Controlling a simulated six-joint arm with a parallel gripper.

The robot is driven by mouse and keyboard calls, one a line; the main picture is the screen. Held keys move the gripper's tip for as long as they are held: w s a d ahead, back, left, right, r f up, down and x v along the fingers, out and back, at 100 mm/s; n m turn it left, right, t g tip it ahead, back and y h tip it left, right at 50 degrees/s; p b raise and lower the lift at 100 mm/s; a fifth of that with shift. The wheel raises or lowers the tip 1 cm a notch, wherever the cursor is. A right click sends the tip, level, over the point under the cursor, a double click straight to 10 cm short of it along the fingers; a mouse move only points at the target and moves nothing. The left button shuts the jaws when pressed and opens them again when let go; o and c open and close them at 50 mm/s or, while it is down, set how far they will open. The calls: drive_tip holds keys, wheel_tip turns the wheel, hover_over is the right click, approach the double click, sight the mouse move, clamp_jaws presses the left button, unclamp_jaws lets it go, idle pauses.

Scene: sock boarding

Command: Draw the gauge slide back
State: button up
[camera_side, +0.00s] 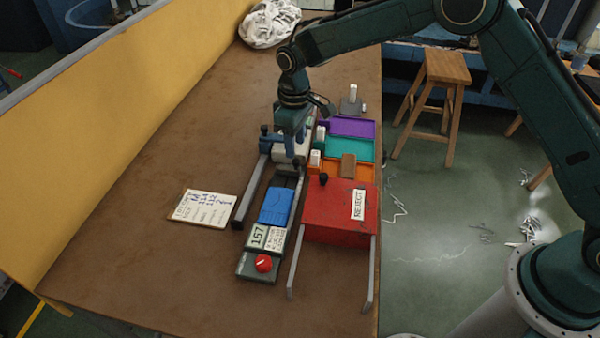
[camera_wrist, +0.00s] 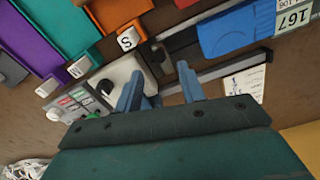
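The gauge lies along the table with a number display (camera_side: 258,236) reading 167 and a red knob (camera_side: 264,263) at its near end. A blue block (camera_side: 276,206) sits on its dark track; it also shows in the wrist view (camera_wrist: 238,30). I cannot tell for certain which part is the slide. My gripper (camera_side: 291,158) is low over the far end of the track, beside a pale housing (camera_wrist: 122,72). In the wrist view its two blue fingers (camera_wrist: 162,82) stand apart with nothing seen between them. The fingertips' contact with the track is unclear.
A red reject box (camera_side: 330,226) stands right of the gauge, with grey rails toward the front. Purple (camera_side: 352,127), teal (camera_side: 350,149) and orange (camera_side: 332,168) trays lie behind it. A written card (camera_side: 203,206) lies left, and white cloth (camera_side: 269,23) at the back.

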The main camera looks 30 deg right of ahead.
sight(298, 160)
wheel_tip(298, 160, up, 9)
drive_tip(key=shift+r, duration=0.2)
drive_tip(key=shift+r, duration=0.1)
idle(0.5)
drive_tip(key=s+d+r+m+t, duration=0.1)
drive_tip(key=s+d+r+m, duration=0.1)
drive_tip(key=s+d+r, duration=0.45)
drive_tip(key=s+d+r+m+t, duration=0.15)
drive_tip(key=s+d+r, duration=0.25)
drive_tip(key=s+r, duration=0.5)
drive_tip(key=s+d+f+m+t, duration=0.1)
drive_tip(key=s+d, duration=0.1)
drive_tip(key=s, duration=0.8)
drive_tip(key=s+d+f+m+t, duration=0.1)
drive_tip(key=s+d+m+t, duration=0.1)
drive_tip(key=s, duration=0.9)
drive_tip(key=shift+d+f, duration=0.35)
drive_tip(key=shift+d, duration=0.35)
